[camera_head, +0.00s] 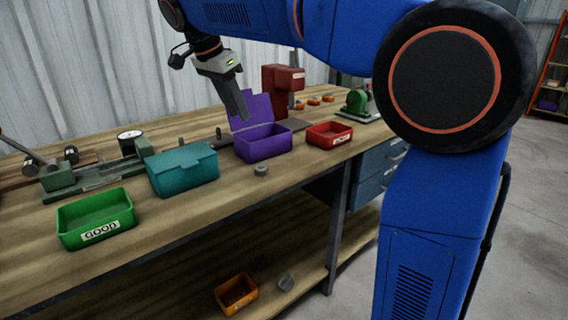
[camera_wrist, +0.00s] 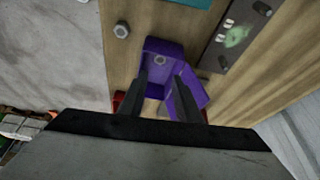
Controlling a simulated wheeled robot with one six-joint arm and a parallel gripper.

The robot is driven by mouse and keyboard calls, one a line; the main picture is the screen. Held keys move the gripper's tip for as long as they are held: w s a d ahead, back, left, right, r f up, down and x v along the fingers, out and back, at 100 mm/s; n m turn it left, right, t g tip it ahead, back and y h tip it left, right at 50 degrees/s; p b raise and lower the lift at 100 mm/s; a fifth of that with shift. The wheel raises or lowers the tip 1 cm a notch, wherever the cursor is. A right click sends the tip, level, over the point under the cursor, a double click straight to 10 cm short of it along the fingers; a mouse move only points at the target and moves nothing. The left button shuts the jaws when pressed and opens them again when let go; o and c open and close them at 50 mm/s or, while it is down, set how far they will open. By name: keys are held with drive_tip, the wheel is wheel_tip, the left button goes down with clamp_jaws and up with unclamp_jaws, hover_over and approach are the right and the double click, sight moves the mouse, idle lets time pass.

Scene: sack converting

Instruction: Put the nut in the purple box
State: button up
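The purple box (camera_head: 262,147) stands on the workbench with its lid (camera_head: 252,110) raised. In the wrist view the purple box (camera_wrist: 157,46) lies beyond my fingertips, and a small grey ring-like piece (camera_wrist: 160,60), apparently a nut, lies inside it. A grey nut (camera_head: 261,170) lies on the bench in front of the box; it also shows in the wrist view (camera_wrist: 122,29). My gripper (camera_head: 243,112) is above the bench by the raised lid, pointing down. In the wrist view my gripper (camera_wrist: 160,76) has its fingers apart with nothing between them.
A closed teal box (camera_head: 183,170) and a green box (camera_head: 95,218) labelled GOOD stand left of the purple box. A red box (camera_head: 329,134) stands right. A red machine (camera_head: 283,82) is behind. An orange box (camera_head: 236,294) and a grey piece (camera_head: 286,282) are on the lower shelf.

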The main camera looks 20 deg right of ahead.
drive_tip(key=s+d+f+n+t+y, duration=0.1)
drive_tip(key=s+d+f+n, duration=0.35)
drive_tip(key=s, duration=0.35)
drive_tip(key=s+d+f+n+y, duration=0.1)
drive_tip(key=s+d+f+n, duration=0.2)
drive_tip(key=s+d+f, duration=0.4)
drive_tip(key=s+d+f+n+t+y, duration=0.2)
drive_tip(key=s+f+n, duration=0.4)
drive_tip(key=s+f, duration=0.8)
drive_tip(key=shift+s, duration=1.2)
